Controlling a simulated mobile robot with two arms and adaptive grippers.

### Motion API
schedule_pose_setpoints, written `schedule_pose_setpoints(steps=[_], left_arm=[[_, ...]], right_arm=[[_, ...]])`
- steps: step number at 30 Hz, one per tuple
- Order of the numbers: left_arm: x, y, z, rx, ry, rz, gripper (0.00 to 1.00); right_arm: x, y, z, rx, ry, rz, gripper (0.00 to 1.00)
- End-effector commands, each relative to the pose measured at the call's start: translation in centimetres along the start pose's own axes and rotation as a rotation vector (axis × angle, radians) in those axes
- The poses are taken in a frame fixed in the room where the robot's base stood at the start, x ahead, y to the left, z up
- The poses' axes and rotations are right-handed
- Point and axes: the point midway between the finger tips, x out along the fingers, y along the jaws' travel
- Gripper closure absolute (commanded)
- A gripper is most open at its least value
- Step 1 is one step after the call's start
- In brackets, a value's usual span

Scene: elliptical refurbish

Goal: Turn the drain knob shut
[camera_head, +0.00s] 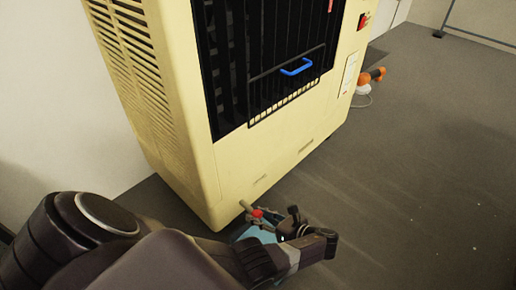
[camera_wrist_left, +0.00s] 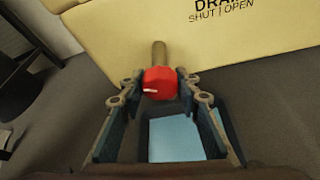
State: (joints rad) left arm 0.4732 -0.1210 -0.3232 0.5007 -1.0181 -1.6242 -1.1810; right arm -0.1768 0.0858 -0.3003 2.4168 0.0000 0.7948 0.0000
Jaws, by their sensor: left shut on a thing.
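The red drain knob (camera_wrist_left: 160,83) sits on a short pipe (camera_wrist_left: 159,54) that comes out of the cream machine's lower front. A pale mark on the knob points to the left in the left wrist view. Above it, the label (camera_wrist_left: 222,12) reads "SHUT | OPEN", with its upper word partly cut off. My left gripper (camera_wrist_left: 159,86) has its two fingers on either side of the knob and is shut on it. The head view also shows the knob (camera_head: 257,213) low at the machine's corner, with my left gripper (camera_head: 268,215) at it. My right gripper is not in view.
A blue tray of water (camera_wrist_left: 175,138) is on the floor below the knob. The cream machine (camera_head: 235,165) has a dark barred front and a blue handle (camera_head: 296,67). An orange object (camera_head: 366,79) is on the floor at the back right. The right floor is clear.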

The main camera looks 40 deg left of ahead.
Motion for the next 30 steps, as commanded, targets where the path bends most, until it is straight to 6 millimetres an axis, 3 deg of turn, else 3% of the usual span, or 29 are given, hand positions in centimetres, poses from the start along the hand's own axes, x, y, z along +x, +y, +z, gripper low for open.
schedule_pose_setpoints(steps=[10, 26, 27, 30], left_arm=[[0.1, -0.1, -0.1, 0.136, -0.002, 0.056, 0.94], [0.1, 0.0, -0.1, 0.159, -0.001, 0.066, 0.94], [0.1, 0.0, -0.1, 0.159, -0.001, 0.066, 0.65], [0.1, 0.0, -0.1, 0.159, -0.001, 0.066, 0.54]], right_arm=[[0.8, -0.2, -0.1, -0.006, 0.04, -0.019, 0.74], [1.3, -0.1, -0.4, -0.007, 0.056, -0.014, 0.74], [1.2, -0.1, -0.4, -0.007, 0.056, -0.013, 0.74], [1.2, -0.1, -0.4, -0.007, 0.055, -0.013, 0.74]])
